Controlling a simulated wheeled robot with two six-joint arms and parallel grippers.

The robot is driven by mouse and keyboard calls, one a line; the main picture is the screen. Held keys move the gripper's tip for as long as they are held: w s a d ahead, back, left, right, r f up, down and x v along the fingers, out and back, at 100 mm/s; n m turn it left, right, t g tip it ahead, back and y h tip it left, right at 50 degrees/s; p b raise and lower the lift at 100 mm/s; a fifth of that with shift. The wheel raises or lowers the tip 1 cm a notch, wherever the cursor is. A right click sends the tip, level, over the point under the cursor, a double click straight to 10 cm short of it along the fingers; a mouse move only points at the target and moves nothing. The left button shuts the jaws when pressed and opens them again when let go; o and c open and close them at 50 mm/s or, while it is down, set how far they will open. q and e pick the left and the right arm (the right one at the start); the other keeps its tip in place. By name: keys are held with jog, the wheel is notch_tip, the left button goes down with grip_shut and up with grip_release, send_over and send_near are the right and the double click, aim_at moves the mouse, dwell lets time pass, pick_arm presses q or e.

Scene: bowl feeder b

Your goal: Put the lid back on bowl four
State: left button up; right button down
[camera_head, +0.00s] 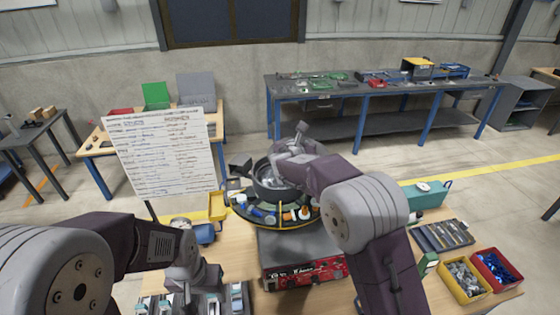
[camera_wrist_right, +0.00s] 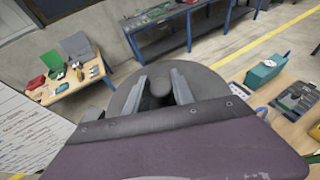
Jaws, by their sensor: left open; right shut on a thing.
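In the right wrist view my right gripper (camera_wrist_right: 160,88) is shut on the knob of a round grey lid (camera_wrist_right: 125,96). In the head view, my right arm reaches over the dark round bowl (camera_head: 266,190) at the middle of the feeder, and its wrist hides much of the bowl. I cannot tell whether the lid touches the bowl, nor which bowl is number four. My left gripper (camera_head: 194,296) is open, low over the near left of the wooden table, away from the bowl.
A round tray with a yellow rim (camera_head: 250,216) holds small coloured parts around the bowl, above a grey and red base (camera_head: 305,273). A written board (camera_head: 165,155) stands at left. A yellow bin (camera_head: 463,281), a red bin (camera_head: 496,268) and a teal box (camera_head: 428,195) stand at right.

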jog(key=a+f, duration=0.1)
jog(key=a, duration=0.1)
jog(key=w+a+f+p, duration=0.1)
jog(key=a, duration=0.1)
jog(key=w+a+f+p, duration=0.1)
jog(key=shift+w+a+f, duration=0.15)
jog(key=shift+a+f, duration=0.2)
jog(key=shift+a, duration=0.05)
jog(key=shift+a+f, duration=0.15)
jog(key=shift+s, duration=0.2)
notch_tip(320, 180, down, 4)
jog(key=shift+w+f+p, duration=0.1)
jog(key=shift+w+p, duration=0.05)
jog(key=shift+p, duration=0.65)
jog(key=c, duration=1.1)
grip_release()
jog(key=shift+o, duration=0.2)
jog(key=shift+s, duration=0.25)
